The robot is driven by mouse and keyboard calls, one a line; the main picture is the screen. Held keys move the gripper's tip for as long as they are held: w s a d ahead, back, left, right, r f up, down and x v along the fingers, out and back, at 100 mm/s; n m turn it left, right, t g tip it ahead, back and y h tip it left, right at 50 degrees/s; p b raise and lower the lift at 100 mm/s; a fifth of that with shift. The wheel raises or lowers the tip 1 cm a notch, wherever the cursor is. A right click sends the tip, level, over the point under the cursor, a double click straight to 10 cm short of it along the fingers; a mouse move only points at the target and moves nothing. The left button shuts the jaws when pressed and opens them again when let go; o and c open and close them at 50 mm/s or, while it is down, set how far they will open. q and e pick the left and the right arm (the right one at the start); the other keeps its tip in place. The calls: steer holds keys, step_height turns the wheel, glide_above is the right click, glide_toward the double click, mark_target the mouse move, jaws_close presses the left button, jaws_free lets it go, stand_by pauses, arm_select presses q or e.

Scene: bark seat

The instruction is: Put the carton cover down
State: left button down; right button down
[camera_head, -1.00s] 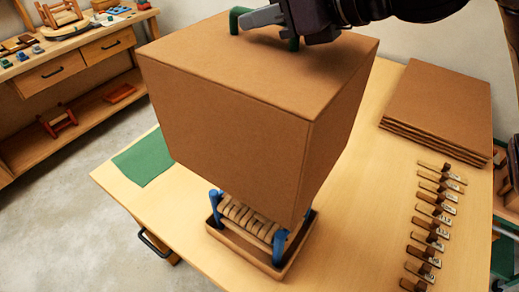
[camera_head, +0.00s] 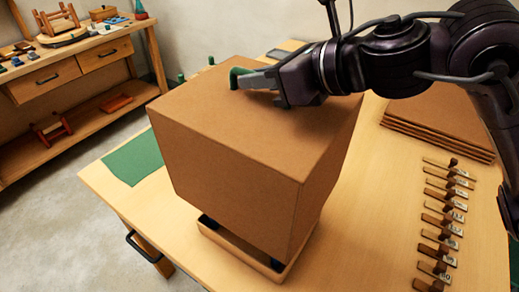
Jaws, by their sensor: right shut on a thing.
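The brown carton cover (camera_head: 230,175) hangs upright over a shallow cardboard tray (camera_head: 225,246) on the wooden table. A narrow gap shows between the cover's lower edge and the tray, with small dark blue parts of the seat (camera_head: 209,221) visible in it; the rest of the seat is hidden inside the cover. My right gripper (camera_head: 245,78) is shut on the green handle (camera_head: 237,74) on top of the cover. My left gripper is not in view.
A stack of flat cardboard (camera_head: 440,120) lies at the back right. Several small wooden tools (camera_head: 443,215) line the right side of the table. A green mat (camera_head: 133,158) lies at the left edge. A workbench with drawers (camera_head: 75,75) stands beyond.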

step_height(320, 180, down, 14)
steer(key=shift+r, duration=0.1)
stand_by(0.4)
steer(key=shift+f+b, duration=0.65)
steer(key=shift+b, duration=0.3)
steer(key=c, duration=1.5)
jaws_free()
steer(key=shift+o, duration=0.2)
